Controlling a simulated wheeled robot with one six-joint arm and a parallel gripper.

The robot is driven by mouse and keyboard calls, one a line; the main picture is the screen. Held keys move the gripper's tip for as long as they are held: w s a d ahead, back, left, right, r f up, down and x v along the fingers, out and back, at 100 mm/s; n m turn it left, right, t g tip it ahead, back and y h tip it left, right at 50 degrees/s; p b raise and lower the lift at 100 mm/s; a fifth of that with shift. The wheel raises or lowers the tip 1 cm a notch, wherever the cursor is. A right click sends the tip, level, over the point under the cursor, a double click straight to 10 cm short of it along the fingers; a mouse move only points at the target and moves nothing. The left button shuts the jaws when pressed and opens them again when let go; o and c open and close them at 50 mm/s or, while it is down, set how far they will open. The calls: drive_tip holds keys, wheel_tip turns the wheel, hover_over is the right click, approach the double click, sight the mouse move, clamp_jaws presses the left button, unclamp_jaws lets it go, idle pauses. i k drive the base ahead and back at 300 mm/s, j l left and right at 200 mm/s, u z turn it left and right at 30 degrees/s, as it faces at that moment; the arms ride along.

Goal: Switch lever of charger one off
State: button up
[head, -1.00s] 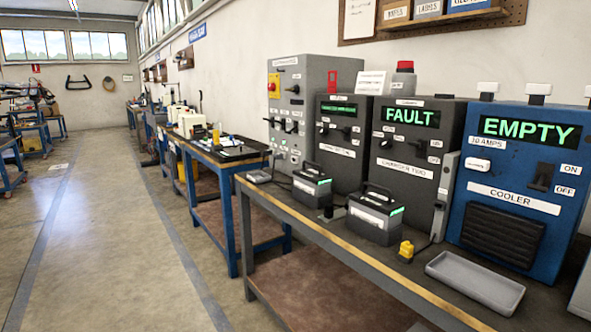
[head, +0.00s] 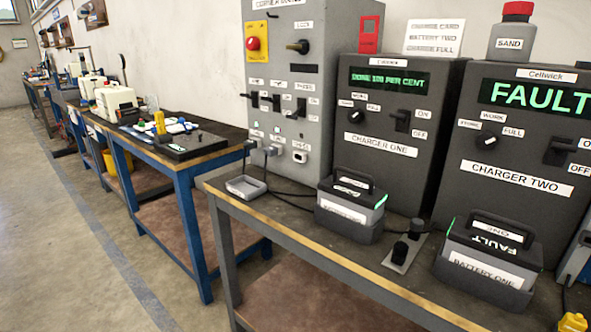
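Charger one (head: 387,145) is a dark grey box on the grey workbench, with a lit green display that appears to read "DONE 100 PER CENT". Its lever (head: 403,121) is a black switch at the right of its face, between an ON label above and an OFF label below. The lever appears to point up toward ON, though its exact tilt is hard to tell. A round knob (head: 356,115) sits to its left, by labels for STORE, WORK and FULL. My gripper is not in view.
Charger two (head: 520,140) stands to the right, showing FAULT. A grey control cabinet (head: 291,70) stands to the left. Two batteries in holders, one near charger one (head: 348,213) and battery one (head: 488,262), stand in front. A small tray (head: 245,187) lies at the bench's left end. The floor at left is clear.

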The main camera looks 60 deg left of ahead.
sight(401, 117)
drive_tip(key=k+j+u, duration=0.1)
drive_tip(key=j, duration=1.05)
drive_tip(key=j+u, duration=0.1)
drive_tip(key=j, duration=1.1)
